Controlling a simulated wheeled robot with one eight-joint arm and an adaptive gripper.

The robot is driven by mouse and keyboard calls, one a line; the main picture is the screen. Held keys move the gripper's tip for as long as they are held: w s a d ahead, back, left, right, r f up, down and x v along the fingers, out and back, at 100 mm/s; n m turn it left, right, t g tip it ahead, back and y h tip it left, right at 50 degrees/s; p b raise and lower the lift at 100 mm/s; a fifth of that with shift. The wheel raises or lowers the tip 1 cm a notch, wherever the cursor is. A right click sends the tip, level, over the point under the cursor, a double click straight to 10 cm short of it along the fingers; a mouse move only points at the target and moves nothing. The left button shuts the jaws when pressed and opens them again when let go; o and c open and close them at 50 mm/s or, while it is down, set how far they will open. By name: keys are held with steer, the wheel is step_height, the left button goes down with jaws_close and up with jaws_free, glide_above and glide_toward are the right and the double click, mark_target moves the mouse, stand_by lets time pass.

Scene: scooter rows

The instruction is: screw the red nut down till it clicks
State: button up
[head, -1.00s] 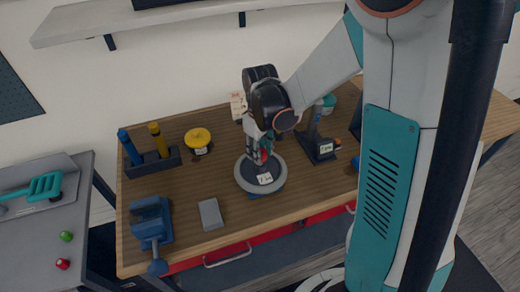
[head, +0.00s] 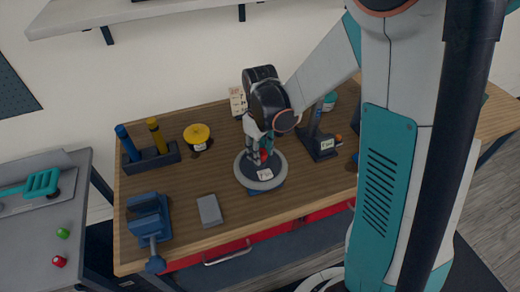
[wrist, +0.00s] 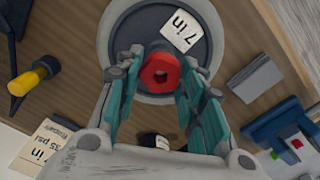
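The red nut (wrist: 161,72) is at the middle of a round grey wheel (wrist: 112,40) with a dark centre. In the head view the wheel (head: 245,178) lies flat on a blue base on the wooden bench. A white "7 in" label (wrist: 180,35) lies on the dark centre. My gripper (wrist: 161,62) points down over the wheel, its teal fingers on either side of the nut. The fingertips look to be against the nut's sides. In the head view the fingers (head: 259,155) partly hide the nut, and its thread is hidden.
A dark stand (head: 320,146) is close on the right. A yellow-topped item (head: 197,134), a rack of blue and yellow tools (head: 152,160), a blue vise (head: 148,218) and a grey block (head: 210,210) are to the left. A printed card (head: 237,100) stands behind.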

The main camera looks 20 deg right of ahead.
steer(key=shift+o, duration=1.4)
steer(key=shift+r, duration=0.1)
step_height(320, 180, up, 12)
